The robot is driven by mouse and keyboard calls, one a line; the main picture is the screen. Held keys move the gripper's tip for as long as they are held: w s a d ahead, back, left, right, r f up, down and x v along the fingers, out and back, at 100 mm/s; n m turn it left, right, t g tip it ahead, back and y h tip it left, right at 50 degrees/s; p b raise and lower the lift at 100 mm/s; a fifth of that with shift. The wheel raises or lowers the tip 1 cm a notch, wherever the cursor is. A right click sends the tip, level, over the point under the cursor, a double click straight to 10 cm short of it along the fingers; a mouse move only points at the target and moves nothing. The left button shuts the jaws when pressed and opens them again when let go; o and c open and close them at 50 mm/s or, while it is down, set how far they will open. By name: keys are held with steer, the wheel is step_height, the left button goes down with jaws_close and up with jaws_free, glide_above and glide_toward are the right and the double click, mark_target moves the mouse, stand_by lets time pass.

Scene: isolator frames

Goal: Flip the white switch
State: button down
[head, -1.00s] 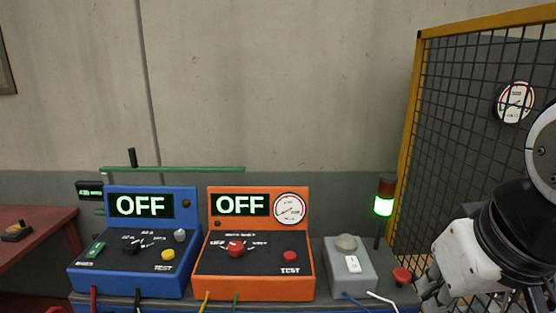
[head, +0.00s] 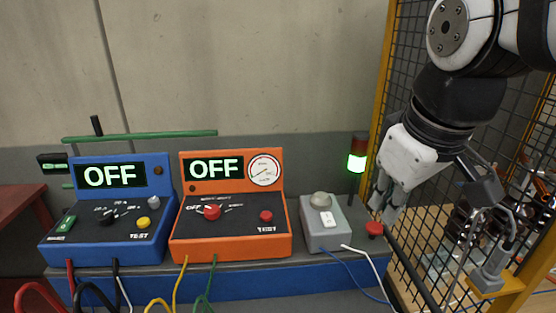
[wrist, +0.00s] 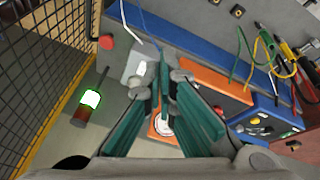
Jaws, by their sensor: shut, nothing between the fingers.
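The white switch (head: 326,218) is a small white rocker on the sloped front of a grey box (head: 318,239), with a round grey dome (head: 321,200) behind it. My gripper (head: 383,217) is shut and empty, to the right of the box and apart from it, close by the red button (head: 374,229). In the wrist view my gripper (wrist: 163,82) points toward the bench, its fingers partly covering the grey box (wrist: 137,65). The switch cannot be made out clearly there.
A blue unit (head: 108,238) and an orange unit (head: 230,242), both reading OFF, stand left of the box. A signal lamp lit green (head: 357,163) stands behind my gripper. A mesh fence (head: 410,60) is on the right. Cables hang over the bench front.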

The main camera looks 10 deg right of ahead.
steer(key=w+f+n+g, duration=0.1)
steer(key=w+n+g, duration=0.1)
steer(key=w+n, duration=0.75)
steer(key=n+g+b, duration=0.1)
steer(key=n+g, duration=0.1)
steer(key=n, duration=0.2)
glide_above(331, 223)
step_height(331, 223, down, 5)
steer(key=shift+f, duration=0.1)
step_height(331, 223, down, 14)
steer(key=shift+r+p, duration=0.1)
steer(key=shift+p, duration=0.7)
steer(key=shift+s+f, duration=0.15)
steer(key=shift+f, duration=0.25)
